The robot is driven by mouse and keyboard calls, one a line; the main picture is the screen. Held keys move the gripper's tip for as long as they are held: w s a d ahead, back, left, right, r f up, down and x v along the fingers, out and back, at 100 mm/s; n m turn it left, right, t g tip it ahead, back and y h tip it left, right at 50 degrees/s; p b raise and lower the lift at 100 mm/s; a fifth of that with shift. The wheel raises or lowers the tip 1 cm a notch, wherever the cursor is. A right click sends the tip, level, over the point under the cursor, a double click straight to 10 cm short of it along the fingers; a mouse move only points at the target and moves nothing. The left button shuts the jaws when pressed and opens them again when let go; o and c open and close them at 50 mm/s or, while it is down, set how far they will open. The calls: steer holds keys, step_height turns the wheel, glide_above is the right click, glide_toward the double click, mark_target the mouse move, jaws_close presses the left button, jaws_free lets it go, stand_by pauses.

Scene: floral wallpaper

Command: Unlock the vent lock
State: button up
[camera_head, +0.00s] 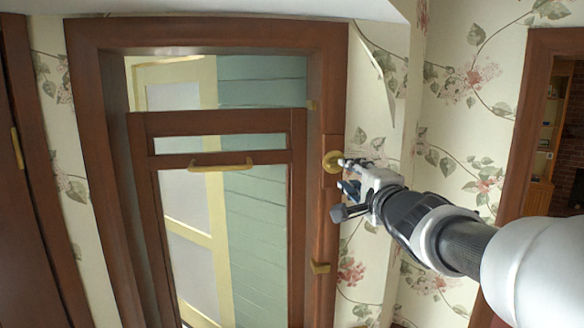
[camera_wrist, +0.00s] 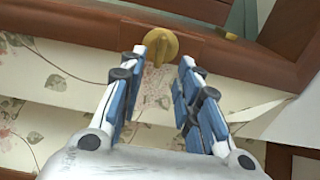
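The vent lock is a round brass knob (camera_head: 332,161) with a raised grip bar, set on a wooden plate on the right side of the window frame. It also shows in the wrist view (camera_wrist: 157,46), near the top middle. My gripper (camera_head: 345,172) is at the knob's right side in the head view. In the wrist view my gripper (camera_wrist: 162,68) has its two blue-padded fingers spread apart, with the knob just beyond and between the tips. I see no clear contact with the knob. Nothing is held between the fingers.
The wood-framed window panel (camera_head: 140,190) with a brass handle (camera_head: 220,165) stands left of the lock. A small brass catch (camera_head: 319,267) sits lower on the frame. Floral wallpaper (camera_head: 370,262) covers the wall to the right, and a doorway frame (camera_head: 525,130) stands farther right.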

mark_target(337, 164)
steer(key=w+a, duration=0.1)
steer(key=w, duration=0.7)
steer(key=shift+a, duration=0.15)
jaws_close()
